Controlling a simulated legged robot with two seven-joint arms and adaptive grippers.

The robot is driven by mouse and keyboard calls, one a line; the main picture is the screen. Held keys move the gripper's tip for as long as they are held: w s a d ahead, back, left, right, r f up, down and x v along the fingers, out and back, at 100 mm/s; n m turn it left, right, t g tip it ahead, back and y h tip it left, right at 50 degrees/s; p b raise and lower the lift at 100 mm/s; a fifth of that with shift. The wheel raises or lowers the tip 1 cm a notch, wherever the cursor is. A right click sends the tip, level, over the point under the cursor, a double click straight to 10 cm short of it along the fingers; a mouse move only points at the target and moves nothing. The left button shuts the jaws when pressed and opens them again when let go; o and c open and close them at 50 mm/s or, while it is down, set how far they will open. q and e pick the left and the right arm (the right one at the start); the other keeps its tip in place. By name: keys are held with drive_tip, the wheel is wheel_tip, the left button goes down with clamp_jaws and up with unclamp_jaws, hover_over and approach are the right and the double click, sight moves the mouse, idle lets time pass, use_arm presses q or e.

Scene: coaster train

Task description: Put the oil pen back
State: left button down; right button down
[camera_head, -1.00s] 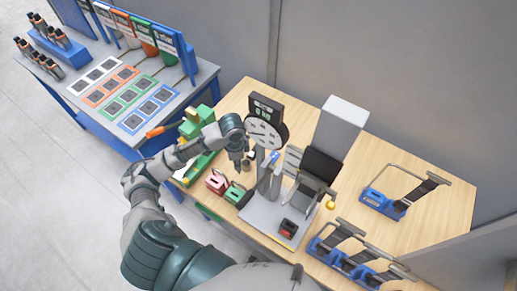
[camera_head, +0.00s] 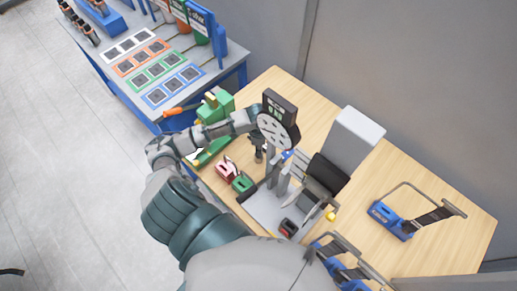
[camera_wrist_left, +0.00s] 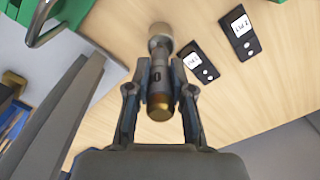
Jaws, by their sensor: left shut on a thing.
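My left gripper (camera_head: 258,152) is over the wooden table, behind the red and green blocks and left of the black upright device. In the left wrist view, my left gripper (camera_wrist_left: 160,95) is shut on a grey, pen-like cylinder with a gold end, which I take to be the oil pen (camera_wrist_left: 159,70). A beige round piece (camera_wrist_left: 160,32) is at its far end; I cannot tell whether it belongs to the pen or stands beyond it. In the head view the pen is small and hard to make out. My right gripper is not in view.
A red block (camera_head: 226,168) and a green block (camera_head: 243,184) sit near the table's left edge. A grey-based machine (camera_head: 265,212) stands mid-table. Blue holders (camera_head: 395,222) are at the right. Two small black meters (camera_wrist_left: 238,32) show in the wrist view.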

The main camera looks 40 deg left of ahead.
use_arm(q)
drive_tip(key=f, duration=0.2)
drive_tip(key=shift+w+a+f, duration=0.1)
drive_tip(key=shift+w+f, duration=0.2)
drive_tip(key=shift+s+a, duration=0.3)
drive_tip(key=c, duration=1)
unclamp_jaws()
drive_tip(key=shift+w+d, duration=0.15)
drive_tip(key=shift+d, duration=0.1)
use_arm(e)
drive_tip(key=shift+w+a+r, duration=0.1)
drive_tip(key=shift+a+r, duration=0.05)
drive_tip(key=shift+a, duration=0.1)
use_arm(q)
drive_tip(key=shift+r, duration=0.25)
wheel_tip(320, 180, up, 11)
drive_tip(key=shift+a+f+b, duration=0.15)
drive_tip(key=shift+b, duration=0.3)
drive_tip(key=shift+r, duration=0.5)
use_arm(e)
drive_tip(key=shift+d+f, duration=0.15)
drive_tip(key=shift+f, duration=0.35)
